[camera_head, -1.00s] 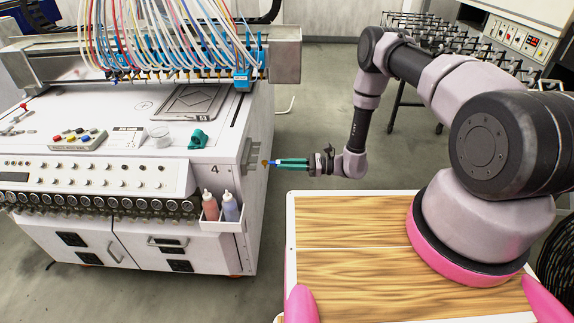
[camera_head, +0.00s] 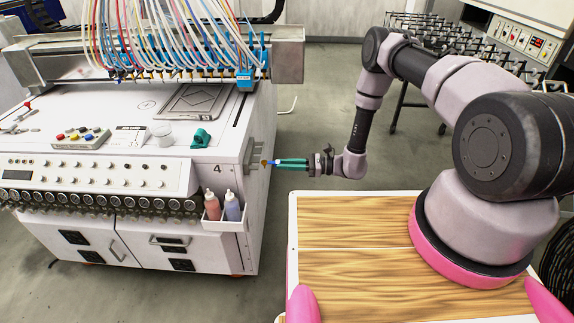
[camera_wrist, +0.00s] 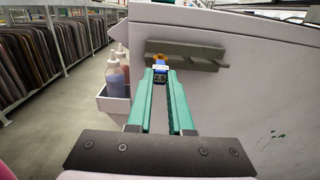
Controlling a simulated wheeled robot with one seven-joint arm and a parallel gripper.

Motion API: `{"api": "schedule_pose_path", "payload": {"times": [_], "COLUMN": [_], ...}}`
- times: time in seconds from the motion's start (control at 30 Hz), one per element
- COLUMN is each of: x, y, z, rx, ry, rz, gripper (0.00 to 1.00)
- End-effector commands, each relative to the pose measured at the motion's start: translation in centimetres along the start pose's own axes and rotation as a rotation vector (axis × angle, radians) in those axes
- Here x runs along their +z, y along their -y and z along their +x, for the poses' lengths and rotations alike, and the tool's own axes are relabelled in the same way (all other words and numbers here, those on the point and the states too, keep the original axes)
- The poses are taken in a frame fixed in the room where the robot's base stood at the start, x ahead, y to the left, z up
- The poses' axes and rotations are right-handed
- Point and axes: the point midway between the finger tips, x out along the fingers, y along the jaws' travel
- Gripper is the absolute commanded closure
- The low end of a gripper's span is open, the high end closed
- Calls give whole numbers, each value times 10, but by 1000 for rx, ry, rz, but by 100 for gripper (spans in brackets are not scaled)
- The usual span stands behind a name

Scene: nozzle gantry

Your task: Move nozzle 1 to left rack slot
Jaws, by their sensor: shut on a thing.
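My gripper (camera_head: 277,163) has green fingers and reaches left toward the side of the white machine. It is shut on a small nozzle with a blue body and an orange-brown end; the nozzle (camera_wrist: 160,66) shows between the fingertips in the wrist view. A grey rack (camera_wrist: 200,56) with slots is fixed to the machine's side panel, and it also shows in the head view (camera_head: 252,152). The nozzle is at the rack's left end in the wrist view. I cannot tell whether it touches the rack.
The white machine (camera_head: 215,180) fills the left side. A small white holder with a red bottle (camera_head: 212,206) and a blue bottle (camera_head: 232,206) hangs on its front corner. A wood-topped surface (camera_head: 350,225) lies below my arm. Grey floor is clear between.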

Motion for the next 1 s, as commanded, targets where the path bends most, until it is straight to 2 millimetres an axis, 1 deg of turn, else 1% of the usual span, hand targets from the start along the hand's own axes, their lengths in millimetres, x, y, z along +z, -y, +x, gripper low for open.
{"api": "schedule_pose_path", "payload": {"times": [0.53,1.0], "x": [0,0], "y": [0,0], "z": [4,14], "rx": [0,0], "ry": [0,0], "rz": [0,0], "gripper": [100,100]}}
